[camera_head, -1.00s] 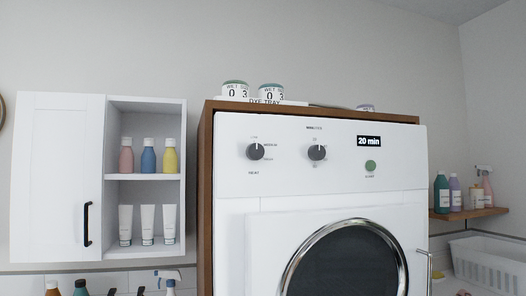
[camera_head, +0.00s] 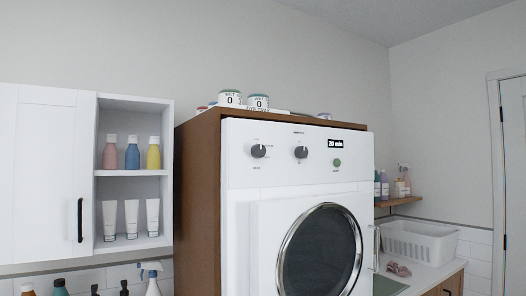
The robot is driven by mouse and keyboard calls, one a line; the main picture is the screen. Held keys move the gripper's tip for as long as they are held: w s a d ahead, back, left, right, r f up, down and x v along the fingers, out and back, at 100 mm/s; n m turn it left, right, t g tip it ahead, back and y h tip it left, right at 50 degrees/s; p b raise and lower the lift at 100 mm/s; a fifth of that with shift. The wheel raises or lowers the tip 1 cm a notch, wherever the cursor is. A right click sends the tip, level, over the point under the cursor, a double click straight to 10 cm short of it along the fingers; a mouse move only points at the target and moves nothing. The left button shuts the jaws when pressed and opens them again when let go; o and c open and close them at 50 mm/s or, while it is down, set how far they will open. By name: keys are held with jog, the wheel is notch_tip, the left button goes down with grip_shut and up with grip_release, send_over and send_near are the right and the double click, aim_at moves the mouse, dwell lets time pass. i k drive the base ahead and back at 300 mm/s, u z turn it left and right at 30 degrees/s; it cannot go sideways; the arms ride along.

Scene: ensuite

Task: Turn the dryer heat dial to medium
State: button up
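The white dryer (camera_head: 240,184) stands in a brown wooden housing (camera_head: 200,170) in the middle of the head view. The dark grey heat dial (camera_head: 259,151) is the left one of two dials on its top panel. Small labels surround it, too small to read surely now. The other dark dial (camera_head: 301,152) is to its right, followed by a small display (camera_head: 335,143) reading 20 min and a green button (camera_head: 337,162). The round dark door window (camera_head: 320,252) is below. My gripper is not in view.
A white wall cabinet (camera_head: 40,170) with an open shelf of bottles and tubes is left of the dryer. Labelled jars (camera_head: 229,98) stand on top of the housing. At right are a shelf of bottles (camera_head: 397,201), a white basket (camera_head: 420,240) and a door (camera_head: 513,185).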

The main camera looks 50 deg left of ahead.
aim_at(258, 150)
jog(key=k, duration=1.3)
jog(key=u, duration=4.35)
jog(key=i, duration=0.15)
jog(key=z, duration=2.35)
jog(key=i, duration=1)
jog(key=u, duration=0.05)
